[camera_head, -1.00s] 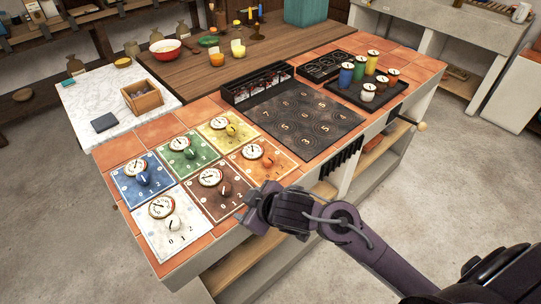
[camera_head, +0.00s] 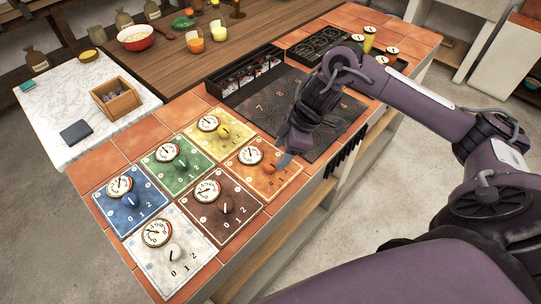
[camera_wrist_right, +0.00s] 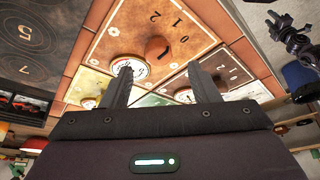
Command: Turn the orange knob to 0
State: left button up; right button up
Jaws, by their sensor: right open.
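The orange knob (camera_head: 268,168) sits on the orange panel (camera_head: 243,166), below a round white gauge. In the right wrist view the knob (camera_wrist_right: 157,46) stands ahead of the fingers, on its panel marked 0, 1, 2. I cannot tell which number it points at. My right gripper (camera_head: 284,158) is just beside the knob at the panel's right corner, pointing down. In the right wrist view its two fingers (camera_wrist_right: 162,84) are apart with nothing between them. A dark jointed part at that view's right edge looks like my left gripper (camera_wrist_right: 290,38); its jaws are unclear.
Brown (camera_head: 240,218), yellow (camera_head: 238,138) and green (camera_head: 188,178) panels with knobs lie close by, with blue and white ones beyond. The black numbered board (camera_head: 333,145) is right of the orange panel.

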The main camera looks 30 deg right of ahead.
aim_at(272, 164)
jog(key=x, duration=0.4)
jog(key=shift+w+f, duration=0.15)
jog(key=shift+f, duration=0.05)
jog(key=shift+w+a+f, duration=0.1)
jog(key=shift+a+f, duration=0.15)
jog(key=shift+f, duration=0.3)
jog(key=c, duration=1)
jog(key=shift+o, duration=0.2)
jog(key=shift+r+p, duration=0.15)
jog(key=shift+p, duration=0.45)
jog(key=m+t+h+p, duration=0.1)
jog(key=m+p, duration=0.2)
jog(key=p, duration=0.2)
jog(key=m+p, duration=0.4)
jog(key=p, duration=0.1)
jog(key=shift+a+r+t+h, duration=0.15)
jog(key=shift+t+h, duration=0.25)
pick_arm(q)
notch_tip(272, 164, up, 14)
jog(key=s+p, duration=0.1)
jog(key=p, duration=0.1)
jog(key=shift+p, duration=0.3)
pick_arm(e)
jog(key=shift+f+m+h, duration=0.2)
jog(key=shift+m+h, duration=0.2)
jog(key=shift+m, duration=0.6)
pick_arm(q)
jog(key=shift+f, duration=0.1)
pick_arm(e)
jog(key=shift+t, duration=0.3)
